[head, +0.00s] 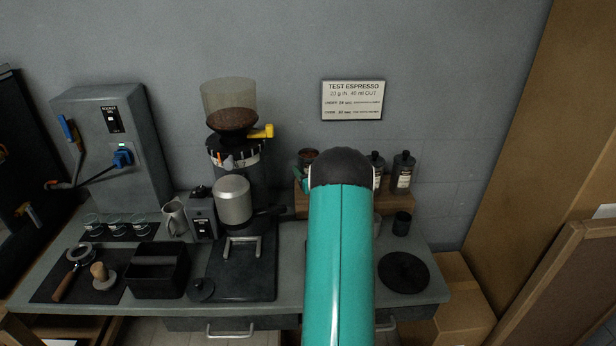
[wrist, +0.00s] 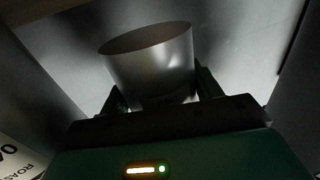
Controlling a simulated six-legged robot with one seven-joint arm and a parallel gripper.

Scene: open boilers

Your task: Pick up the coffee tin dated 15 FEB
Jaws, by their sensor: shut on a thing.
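In the wrist view, my gripper (wrist: 158,88) is shut on a silvery, round coffee tin (wrist: 150,58), with one dark finger at each side. The tin looks tilted in this view, and its brownish top faces up. No date shows on its visible side. In the head view, my arm hides most of the gripper. A small dark tin with a reddish-brown top (head: 308,156) shows just left of the arm; I cannot tell whether it is the held one.
A wooden shelf (head: 402,206) carries dark bottles (head: 402,172) right of my arm. A dark cup (head: 402,223) and a round black disc (head: 404,271) lie on the counter's right. A grinder (head: 236,160) stands left. Cardboard boxes (head: 462,300) stand at the counter's right end.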

